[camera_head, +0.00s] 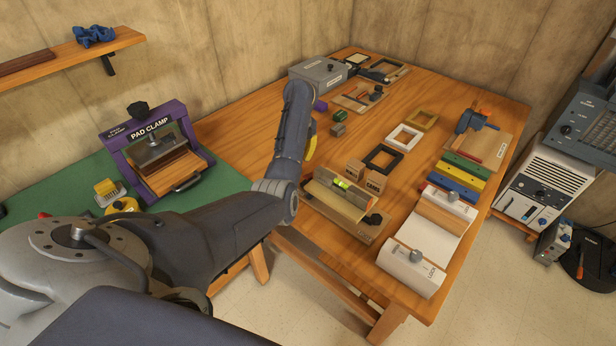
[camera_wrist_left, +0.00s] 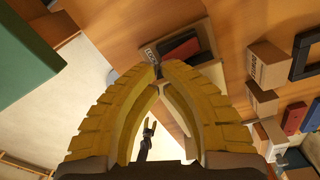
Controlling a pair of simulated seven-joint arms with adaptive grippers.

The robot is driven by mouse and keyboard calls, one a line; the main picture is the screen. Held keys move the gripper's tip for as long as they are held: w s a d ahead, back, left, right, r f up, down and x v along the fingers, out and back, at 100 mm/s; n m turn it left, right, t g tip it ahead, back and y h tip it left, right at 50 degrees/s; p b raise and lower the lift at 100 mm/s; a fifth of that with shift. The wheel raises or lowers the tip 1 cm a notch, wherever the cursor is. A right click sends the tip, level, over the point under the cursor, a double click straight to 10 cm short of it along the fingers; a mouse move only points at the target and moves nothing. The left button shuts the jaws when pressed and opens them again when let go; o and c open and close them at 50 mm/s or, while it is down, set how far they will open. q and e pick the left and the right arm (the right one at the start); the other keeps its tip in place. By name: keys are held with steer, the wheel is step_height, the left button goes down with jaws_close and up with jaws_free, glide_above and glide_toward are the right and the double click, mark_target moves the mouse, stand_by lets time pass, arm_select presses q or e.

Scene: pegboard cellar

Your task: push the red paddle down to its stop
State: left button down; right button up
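A dark red block (camera_wrist_left: 182,48), which looks like the red paddle, shows in the left wrist view on a labelled wooden board (camera_wrist_left: 150,53), just beyond my fingertips. The device with a green level vial (camera_head: 342,184) and pale block stands there. My left gripper (camera_wrist_left: 158,74) points down over this device with its yellow fingertips together and nothing seen between them. Contact with the paddle cannot be made out. In the head view only a yellow sliver of it shows (camera_head: 311,147). My right gripper (camera_wrist_left: 149,128) appears small, with fingers apart.
Two cardboard boxes (camera_head: 376,182) and a black frame (camera_head: 383,160) stand close to the device. A white roller unit (camera_head: 415,268) and striped strips (camera_head: 457,182) lie to the right. The purple pad clamp (camera_head: 112,138) stands on the green mat at left.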

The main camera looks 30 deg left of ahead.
mark_target(307, 175)
arm_select(q)
steer(key=shift+w+d+r+h, duration=0.15)
steer(key=shift+w+d+h, duration=0.05)
steer(key=shift+d, duration=0.2)
steer(key=shift+w+d+r+h, duration=0.15)
steer(key=shift+w+d+h, duration=0.05)
steer(key=shift+d, duration=0.2)
steer(key=shift+f, duration=0.1)
steer(key=shift+s+d+f, duration=0.15)
steer(key=shift+f, duration=1.55)
steer(key=shift+s+d+f, duration=0.1)
steer(key=shift+f, duration=1.6)
steer(key=shift+f, duration=1.4)
steer(key=shift+w+a+r, duration=0.3)
steer(key=shift+w+a, duration=0.1)
steer(key=shift+a, duration=0.25)
steer(key=shift+w+a+r, duration=0.25)
steer(key=shift+w+a, duration=0.1)
steer(key=shift+a, duration=0.3)
steer(key=shift+r, duration=0.1)
step_height(307, 175, up, 12)
steer(key=a, duration=0.1)
steer(key=shift+w, duration=0.3)
